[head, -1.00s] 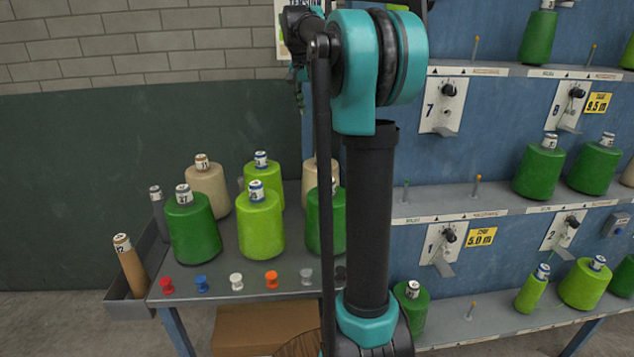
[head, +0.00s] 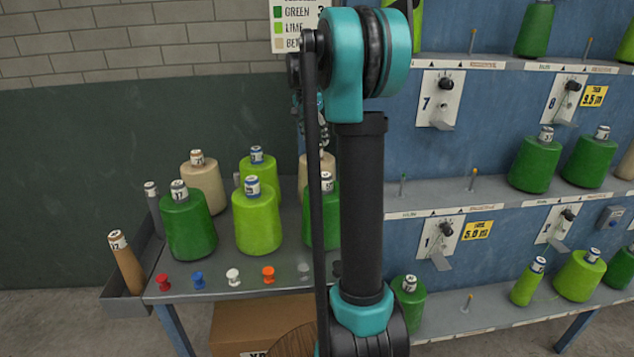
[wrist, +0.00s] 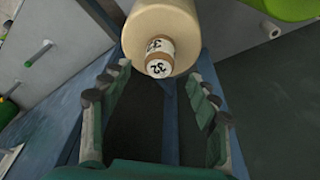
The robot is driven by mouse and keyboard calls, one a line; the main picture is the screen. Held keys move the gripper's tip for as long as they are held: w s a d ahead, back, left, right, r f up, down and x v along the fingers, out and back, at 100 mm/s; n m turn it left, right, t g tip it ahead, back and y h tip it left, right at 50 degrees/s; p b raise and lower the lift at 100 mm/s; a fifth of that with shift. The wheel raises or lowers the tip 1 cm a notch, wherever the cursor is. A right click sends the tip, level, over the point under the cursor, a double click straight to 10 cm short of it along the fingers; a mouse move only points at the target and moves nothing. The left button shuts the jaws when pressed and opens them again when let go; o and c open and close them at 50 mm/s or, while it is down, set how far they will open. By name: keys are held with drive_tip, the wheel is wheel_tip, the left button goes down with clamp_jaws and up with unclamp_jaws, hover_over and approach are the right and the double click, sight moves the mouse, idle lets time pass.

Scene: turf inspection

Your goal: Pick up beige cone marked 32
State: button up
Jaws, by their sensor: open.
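The beige cone marked 32 (wrist: 160,28) is at the top middle of the wrist view, with its labelled tip (wrist: 158,57) pointing towards my gripper (wrist: 158,72). My gripper is open and empty, with one finger on each side of the tip. I cannot tell whether either finger touches the cone. In the head view a beige cone (head: 303,178) stands at the back of the grey table (head: 210,268), mostly hidden behind my arm. My gripper is largely hidden there too.
Another beige cone (head: 205,187) stands at the back left. Lime cones (head: 257,222) and green cones (head: 188,228) stand close by on the table. Coloured pegs (head: 233,277) line its front edge. The blue rack (head: 450,140) with shelves is on the right.

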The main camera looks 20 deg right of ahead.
sight(317, 145)
drive_tip(key=x, duration=0.5)
drive_tip(key=shift+s+a, duration=0.1)
drive_tip(key=shift+s, duration=0.05)
drive_tip(key=shift+c, duration=0.4)
clamp_jaws()
